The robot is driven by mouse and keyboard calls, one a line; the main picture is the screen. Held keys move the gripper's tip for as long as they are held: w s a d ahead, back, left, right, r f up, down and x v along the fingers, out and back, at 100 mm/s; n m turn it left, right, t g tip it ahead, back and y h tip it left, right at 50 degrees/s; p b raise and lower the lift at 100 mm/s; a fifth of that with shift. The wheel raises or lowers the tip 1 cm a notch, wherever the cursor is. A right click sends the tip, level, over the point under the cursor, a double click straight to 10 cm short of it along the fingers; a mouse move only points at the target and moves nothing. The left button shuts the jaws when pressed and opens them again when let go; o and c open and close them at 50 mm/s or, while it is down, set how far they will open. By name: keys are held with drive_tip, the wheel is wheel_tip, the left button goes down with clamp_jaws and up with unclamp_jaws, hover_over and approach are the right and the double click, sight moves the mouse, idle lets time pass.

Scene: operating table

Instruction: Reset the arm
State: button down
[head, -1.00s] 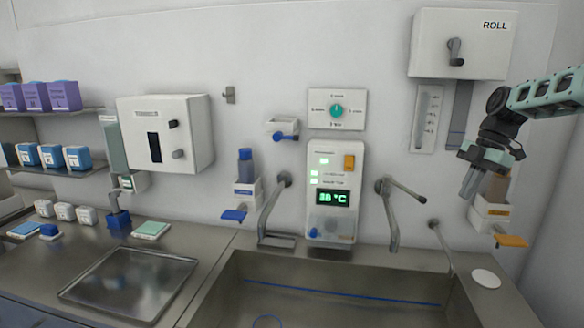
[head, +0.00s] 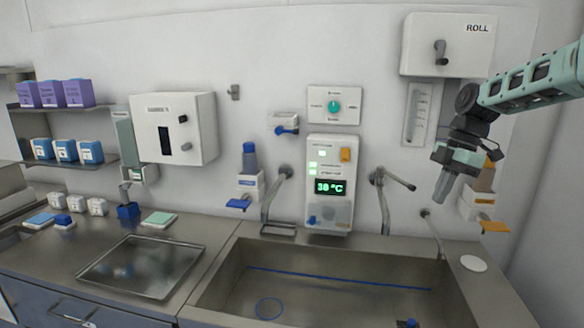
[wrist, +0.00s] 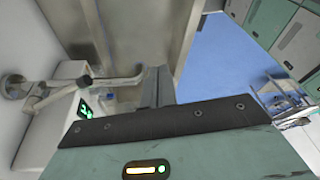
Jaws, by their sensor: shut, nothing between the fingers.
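My arm (head: 530,82) reaches in from the right edge of the head view, teal with dark joints. My gripper (head: 440,188) hangs from it, fingers pointing down and slightly left. It is shut and empty, in the air over the right end of the sink. It partly covers the right wall dispenser (head: 483,190) with the orange lever. In the wrist view the shut grey fingers (wrist: 158,84) stick out beyond the dark edge of the gripper body.
The steel sink (head: 215,290) lies below, with a right tap (head: 384,205) left of my gripper. The roll box (head: 447,45) hangs on the wall above. A control panel (head: 329,185) reads 38 °C. A steel tray (head: 140,265) lies on the left counter. Blue floor (wrist: 215,65) shows in the wrist view.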

drive_tip(key=s+a+f+m+h, duration=0.2)
drive_tip(key=s+a+m, duration=0.3)
drive_tip(key=s+a, duration=1.45)
drive_tip(key=s+f+m, duration=0.2)
drive_tip(key=s+m, duration=0.1)
drive_tip(key=s, duration=0.6)
drive_tip(key=s+f+m+t+b, duration=0.1)
drive_tip(key=s+f+m, duration=0.2)
drive_tip(key=s, duration=0.6)
drive_tip(key=shift+a+f+h, duration=0.2)
drive_tip(key=shift+f+h, duration=0.05)
drive_tip(key=shift+h, duration=0.15)
drive_tip(key=shift+s, duration=0.1)
